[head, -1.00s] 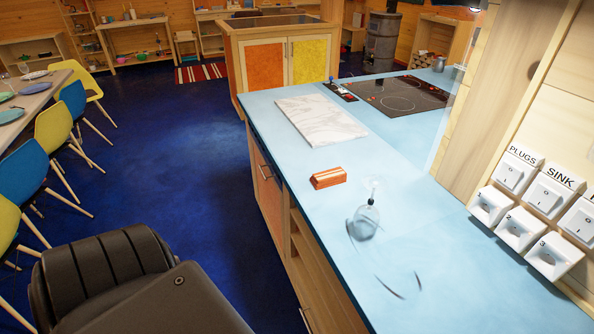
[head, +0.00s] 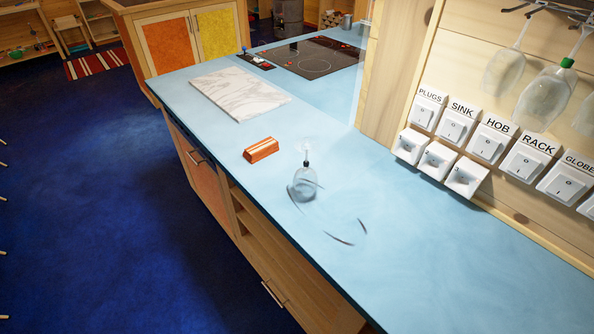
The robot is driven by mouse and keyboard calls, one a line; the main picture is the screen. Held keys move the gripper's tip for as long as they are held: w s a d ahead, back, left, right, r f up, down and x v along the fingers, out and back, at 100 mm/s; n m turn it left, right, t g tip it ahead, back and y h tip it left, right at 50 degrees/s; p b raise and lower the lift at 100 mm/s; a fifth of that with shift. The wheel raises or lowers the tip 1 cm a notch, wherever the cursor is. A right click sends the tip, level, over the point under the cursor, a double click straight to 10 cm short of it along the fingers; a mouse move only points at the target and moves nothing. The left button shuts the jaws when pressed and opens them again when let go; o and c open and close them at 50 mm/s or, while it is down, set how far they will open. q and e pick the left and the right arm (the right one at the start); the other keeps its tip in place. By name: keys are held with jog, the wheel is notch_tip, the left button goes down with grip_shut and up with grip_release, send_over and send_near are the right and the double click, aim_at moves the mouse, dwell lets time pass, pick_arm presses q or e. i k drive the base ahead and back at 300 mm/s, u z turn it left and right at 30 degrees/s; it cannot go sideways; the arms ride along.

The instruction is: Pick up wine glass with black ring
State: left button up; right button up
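A clear glass (head: 305,188) with a small black ring around its stem stands on the blue worktop (head: 420,240) in the head view. Its bowl is down and its pale foot is up, so it seems to stand upside down. Neither of my grippers shows in the head view.
An orange-brown block (head: 261,150) lies left of the glass, and a marble board (head: 238,94) farther back. Faint curved glints (head: 345,238) in front suggest something transparent. Glasses hang at upper right, one with a green ring (head: 567,63), above labelled switches (head: 492,138). A hob (head: 312,62) is behind.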

aim_at(306, 180)
jog(key=z, duration=2.5)
jog(key=k, duration=1.95)
jog(key=u, duration=0.3)
